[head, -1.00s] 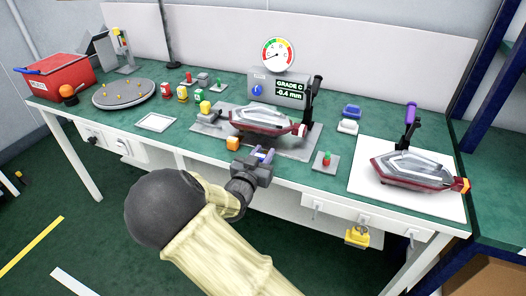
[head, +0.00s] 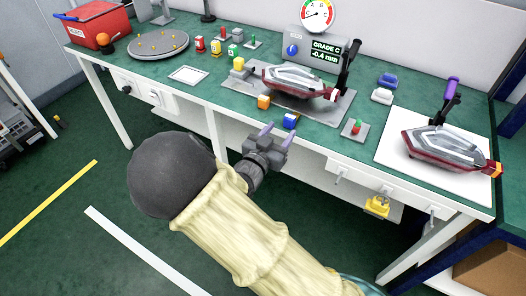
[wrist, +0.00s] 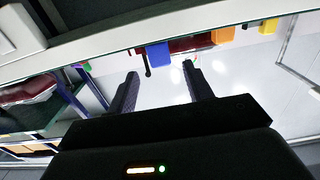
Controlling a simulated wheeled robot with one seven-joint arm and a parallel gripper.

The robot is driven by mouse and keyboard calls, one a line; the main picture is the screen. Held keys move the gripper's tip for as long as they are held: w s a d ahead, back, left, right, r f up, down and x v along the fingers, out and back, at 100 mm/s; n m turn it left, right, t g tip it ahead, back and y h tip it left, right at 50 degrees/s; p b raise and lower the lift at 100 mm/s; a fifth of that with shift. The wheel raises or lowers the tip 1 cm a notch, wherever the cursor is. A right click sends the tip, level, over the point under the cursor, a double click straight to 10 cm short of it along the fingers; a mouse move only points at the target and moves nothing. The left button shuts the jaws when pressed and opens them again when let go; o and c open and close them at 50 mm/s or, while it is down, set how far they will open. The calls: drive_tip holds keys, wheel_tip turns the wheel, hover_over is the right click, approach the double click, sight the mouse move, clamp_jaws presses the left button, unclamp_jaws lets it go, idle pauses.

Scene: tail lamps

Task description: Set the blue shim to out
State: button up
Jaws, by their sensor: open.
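The blue shim (head: 291,120) is a small blue block at the front of the grey fixture plate (head: 240,87), near the table's front edge. An orange block (head: 264,102) sits to its left. A red and silver tail lamp (head: 300,82) lies on the fixture behind. My gripper (head: 278,135) is open and empty in front of the table edge, just short of the blue shim. In the wrist view the blue shim (wrist: 158,55) shows beyond and between the open fingers (wrist: 160,72), apart from them. The orange block (wrist: 222,35) is to the right there.
The table's front edge (wrist: 170,35) crosses the wrist view. A button box (head: 355,128) stands right of the blue shim. A second lamp (head: 440,143) lies on a white mat. A display (head: 326,48) reads GRADE C, -0.4 mm. A yellow block (head: 239,64) is on the fixture's left.

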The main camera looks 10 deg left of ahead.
drive_tip(key=v, duration=0.9)
drive_tip(key=shift+p, duration=0.45)
drive_tip(key=w+d+f+n+g+y, duration=0.1)
drive_tip(key=w+d+f+g+y, duration=0.35)
drive_tip(key=d+g, duration=0.4)
drive_tip(key=s+d+r+n+g+y, duration=0.1)
drive_tip(key=s+d+r+n+g, duration=0.15)
drive_tip(key=s+d, duration=0.45)
drive_tip(key=s+d+r+n+g+y, duration=0.1)
drive_tip(key=s+d+r+g, duration=0.15)
drive_tip(key=s+d, duration=0.5)
wheel_tip(320, 180, up, 25)
drive_tip(key=w+d+p, duration=0.1)
drive_tip(key=p, duration=2.4)
drive_tip(key=shift+w+d+f+g, duration=0.2)
drive_tip(key=shift+w+g, duration=0.1)
drive_tip(key=shift+g, duration=0.15)
drive_tip(key=shift+m, duration=0.25)
